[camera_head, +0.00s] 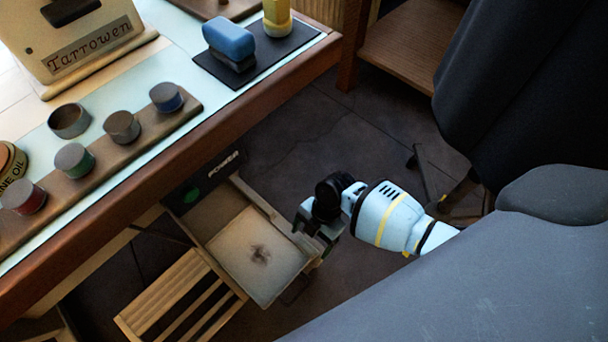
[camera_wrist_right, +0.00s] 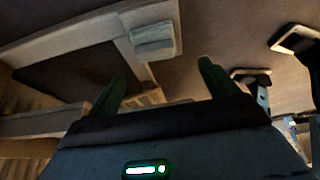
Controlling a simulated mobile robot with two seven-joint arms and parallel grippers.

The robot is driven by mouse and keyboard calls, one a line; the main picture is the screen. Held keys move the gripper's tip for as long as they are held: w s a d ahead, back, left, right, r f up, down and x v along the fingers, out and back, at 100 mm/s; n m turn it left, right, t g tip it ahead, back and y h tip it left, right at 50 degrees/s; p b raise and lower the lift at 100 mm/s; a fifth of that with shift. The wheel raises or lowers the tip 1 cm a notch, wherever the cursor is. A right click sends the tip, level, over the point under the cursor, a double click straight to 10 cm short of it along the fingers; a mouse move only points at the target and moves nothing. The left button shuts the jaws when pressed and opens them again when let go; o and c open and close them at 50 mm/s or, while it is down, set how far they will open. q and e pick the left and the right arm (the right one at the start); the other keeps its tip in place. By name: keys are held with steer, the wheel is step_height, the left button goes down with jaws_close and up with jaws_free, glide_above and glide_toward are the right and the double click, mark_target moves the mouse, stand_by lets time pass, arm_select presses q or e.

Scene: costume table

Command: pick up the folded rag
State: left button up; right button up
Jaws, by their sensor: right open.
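In the right wrist view, a small pale grey-green block with layered edges, which looks like the folded rag (camera_wrist_right: 155,40), lies against a light wooden frame. It is beyond my right gripper (camera_wrist_right: 160,78), roughly between the lines of its two fingers, with a gap. The fingers are apart and nothing is between them. In the head view my right gripper (camera_head: 308,226) is low, beside the table, at the right edge of a pale stained panel (camera_head: 256,254). I cannot make out the rag there; the gripper may hide it. My left gripper is not in view.
The wooden table edge (camera_head: 190,150) runs above and left of the gripper. A dark box marked POWER (camera_head: 205,180) and a slatted wooden piece (camera_head: 170,295) are close by. A dark hanging garment (camera_head: 510,90) is at the right. Open floor (camera_head: 350,130) lies behind.

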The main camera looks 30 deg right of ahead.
mark_target(305, 249)
steer(key=shift+b+x, duration=0.3)
steer(key=shift+x, duration=0.65)
steer(key=shift+w+d+b+x, duration=0.15)
steer(key=shift+b+x, duration=0.65)
steer(key=shift+x, duration=0.5)
steer(key=shift+w+d+b+x, duration=0.1)
steer(key=shift+w+b+x, duration=0.1)
steer(key=shift+b+x, duration=0.8)
steer(key=shift+a+f+p, duration=0.1)
steer(key=shift+f+p, duration=0.2)
steer(key=shift+f, duration=0.05)
steer(key=c, duration=1.1)
steer(key=shift+o, duration=0.2)
